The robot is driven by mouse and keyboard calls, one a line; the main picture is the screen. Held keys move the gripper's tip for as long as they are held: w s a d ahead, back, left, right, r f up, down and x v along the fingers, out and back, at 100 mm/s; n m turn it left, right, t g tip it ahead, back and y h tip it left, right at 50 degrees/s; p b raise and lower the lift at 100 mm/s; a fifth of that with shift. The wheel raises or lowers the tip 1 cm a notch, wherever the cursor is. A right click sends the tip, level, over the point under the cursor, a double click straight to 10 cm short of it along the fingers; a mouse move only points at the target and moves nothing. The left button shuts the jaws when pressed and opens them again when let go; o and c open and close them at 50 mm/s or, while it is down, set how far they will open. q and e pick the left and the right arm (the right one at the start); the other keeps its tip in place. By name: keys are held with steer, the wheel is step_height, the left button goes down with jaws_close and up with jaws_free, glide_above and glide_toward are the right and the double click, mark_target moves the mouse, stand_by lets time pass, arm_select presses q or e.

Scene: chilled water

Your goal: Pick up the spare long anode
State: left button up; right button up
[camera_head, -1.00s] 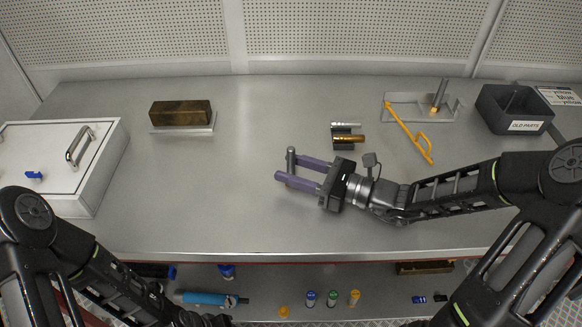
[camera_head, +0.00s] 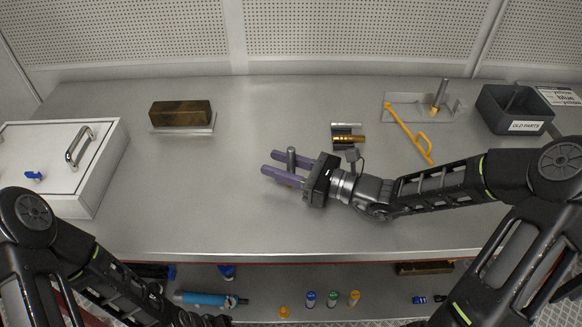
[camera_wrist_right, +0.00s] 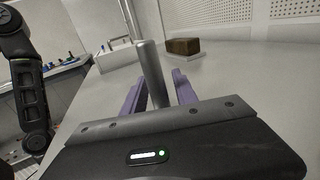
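A plain grey upright rod, which I take to be the spare long anode (camera_head: 291,155), stands on the bench near its middle. My right gripper (camera_head: 275,167) reaches in from the right, low over the bench, with its two purple fingers apart on either side of the rod. The wrist view also shows the rod (camera_wrist_right: 150,72) upright between the open fingers. I see no clear grip on it, and its foot is hidden. My left arm is at the lower left of the head view; its gripper is not visible.
A small rack holds silver and gold cylinders (camera_head: 347,139) behind the right gripper. Further right are a yellow handled tool (camera_head: 410,135), a grey tray with a rod (camera_head: 439,95) and an old parts bin (camera_head: 515,110). At left are a brown block (camera_head: 180,113) and a white lidded box (camera_head: 50,150).

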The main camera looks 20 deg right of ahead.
jaws_close()
steer(key=shift+r, duration=0.1)
stand_by(0.5)
step_height(320, 180, up, 10)
steer(key=p, duration=0.1)
steer(key=shift+p, duration=0.4)
